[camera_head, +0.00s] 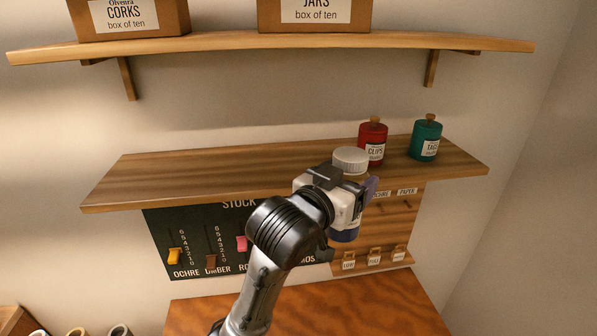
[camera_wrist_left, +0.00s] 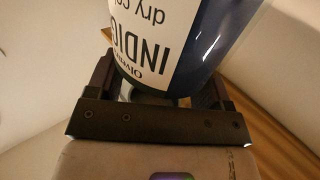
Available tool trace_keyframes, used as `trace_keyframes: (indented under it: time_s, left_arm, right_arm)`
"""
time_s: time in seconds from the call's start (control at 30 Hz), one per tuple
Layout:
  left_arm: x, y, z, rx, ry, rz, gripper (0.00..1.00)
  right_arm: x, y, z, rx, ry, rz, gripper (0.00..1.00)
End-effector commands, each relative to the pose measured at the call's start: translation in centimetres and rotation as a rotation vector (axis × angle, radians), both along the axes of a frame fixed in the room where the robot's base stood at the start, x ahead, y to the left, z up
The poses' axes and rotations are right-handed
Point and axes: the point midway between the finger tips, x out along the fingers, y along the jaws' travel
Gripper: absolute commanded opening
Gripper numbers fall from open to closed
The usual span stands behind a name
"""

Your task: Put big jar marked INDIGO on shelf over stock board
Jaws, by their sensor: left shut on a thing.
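The big jar marked INDIGO (camera_wrist_left: 165,45) fills the top of the left wrist view, with a white label and a blue body. In the head view its white lid (camera_head: 350,160) and blue lower part (camera_head: 344,235) show above and below my left gripper (camera_head: 362,192). My left gripper is shut on the jar and holds it in front of the lower shelf's front edge. The lower shelf (camera_head: 220,172) is a wooden board above the dark stock board (camera_head: 190,245). The lid stands above the shelf's edge and the jar's base hangs below it. My right gripper is not in view.
A red jar marked CLIPS (camera_head: 372,143) and a teal jar marked TAGS (camera_head: 426,140) stand on the right part of the lower shelf. The shelf's left and middle are clear. An upper shelf (camera_head: 230,45) holds two cardboard boxes. A peg board (camera_head: 385,225) hangs right of the stock board.

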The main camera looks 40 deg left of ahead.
Motion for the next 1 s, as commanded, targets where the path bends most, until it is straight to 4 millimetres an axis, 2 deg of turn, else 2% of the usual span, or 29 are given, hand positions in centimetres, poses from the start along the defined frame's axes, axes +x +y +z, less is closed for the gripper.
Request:
trace_keyframes:
  time_s: [0.03, 0.2, 0.4, 0.57, 0.67, 1.0]
  left_arm:
    - [-0.1, 0.5, 1.5, 0.002, -0.012, 0.010, 0.08]
    - [-1.0, 1.9, 6.0, 0.001, -0.008, 0.035, 0.08]
    - [-2.4, 3.1, 9.5, -0.005, -0.005, 0.061, 0.08]
    - [-3.0, 3.7, 11.0, -0.009, -0.003, 0.071, 0.08]
    - [-2.6, 4.5, 11.4, -0.011, 0.001, 0.077, 0.08]
    - [2.5, 10.3, 11.7, -0.012, 0.004, 0.079, 0.08]
  right_arm:
    - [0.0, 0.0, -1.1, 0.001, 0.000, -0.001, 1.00]
    - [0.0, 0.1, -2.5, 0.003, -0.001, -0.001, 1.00]
    - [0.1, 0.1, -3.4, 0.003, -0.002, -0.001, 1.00]
    - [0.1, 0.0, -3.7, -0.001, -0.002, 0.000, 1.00]
    - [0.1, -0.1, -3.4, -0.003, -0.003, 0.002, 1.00]
    - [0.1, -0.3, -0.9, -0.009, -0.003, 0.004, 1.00]
